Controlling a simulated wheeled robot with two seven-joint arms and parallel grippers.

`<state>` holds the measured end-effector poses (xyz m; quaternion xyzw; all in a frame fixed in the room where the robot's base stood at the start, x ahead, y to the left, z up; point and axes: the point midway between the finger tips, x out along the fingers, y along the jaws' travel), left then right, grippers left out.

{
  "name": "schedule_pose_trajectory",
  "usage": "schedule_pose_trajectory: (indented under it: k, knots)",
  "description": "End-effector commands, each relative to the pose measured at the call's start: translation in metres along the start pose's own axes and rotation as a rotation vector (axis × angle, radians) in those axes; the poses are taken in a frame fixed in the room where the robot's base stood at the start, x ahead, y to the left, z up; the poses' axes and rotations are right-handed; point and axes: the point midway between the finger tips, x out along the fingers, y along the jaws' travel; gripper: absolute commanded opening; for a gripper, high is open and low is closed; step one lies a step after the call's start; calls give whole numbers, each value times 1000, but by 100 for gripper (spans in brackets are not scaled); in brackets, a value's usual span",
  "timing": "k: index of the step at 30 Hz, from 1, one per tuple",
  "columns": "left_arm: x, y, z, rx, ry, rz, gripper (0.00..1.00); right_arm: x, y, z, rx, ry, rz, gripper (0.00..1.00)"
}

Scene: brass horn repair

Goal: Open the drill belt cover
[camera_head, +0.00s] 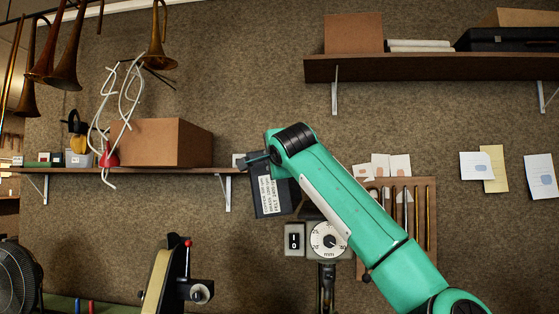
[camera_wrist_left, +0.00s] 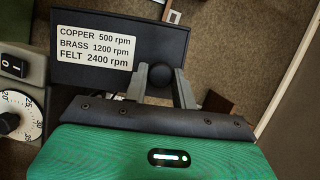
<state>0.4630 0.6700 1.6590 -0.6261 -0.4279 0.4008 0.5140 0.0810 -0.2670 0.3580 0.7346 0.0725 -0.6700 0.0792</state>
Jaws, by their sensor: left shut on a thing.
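The drill belt cover (camera_head: 269,197) is a dark box-like panel with a white speed label, above and left of the drill's dial (camera_head: 328,241) in the head view. It is tilted there, and my arm hides part of it. In the left wrist view the cover (camera_wrist_left: 120,77) fills the upper left, with a round black knob (camera_wrist_left: 160,75) at its right. My left gripper (camera_wrist_left: 161,85) is shut on this knob, a finger on each side. The head view also shows this gripper (camera_head: 254,160) at the cover's top. I cannot tell how far the cover is open. My right gripper is not in view.
A shelf (camera_head: 120,171) with a cardboard box (camera_head: 165,143) is left of the gripper. A tool board (camera_head: 418,215) hangs behind my arm. A red-knobbed machine (camera_head: 180,285) stands at lower left. An upper shelf (camera_head: 430,68) is at upper right.

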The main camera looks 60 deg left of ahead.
Motion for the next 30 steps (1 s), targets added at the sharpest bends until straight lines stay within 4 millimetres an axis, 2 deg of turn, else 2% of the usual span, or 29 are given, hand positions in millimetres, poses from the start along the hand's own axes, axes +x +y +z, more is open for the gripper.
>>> schedule_pose_trajectory:
  k: [18, 19, 22, 30]
  knots:
    - [2, 0, 5, -42, 2, 13, 0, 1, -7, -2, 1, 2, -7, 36]
    - [2, 0, 5, -41, 2, 13, 29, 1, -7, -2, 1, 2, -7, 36]
    - [2, 0, 5, -41, 2, 13, 48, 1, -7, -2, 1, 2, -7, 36]
    - [2, 1, 6, -41, 1, 15, 48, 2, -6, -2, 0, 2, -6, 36]
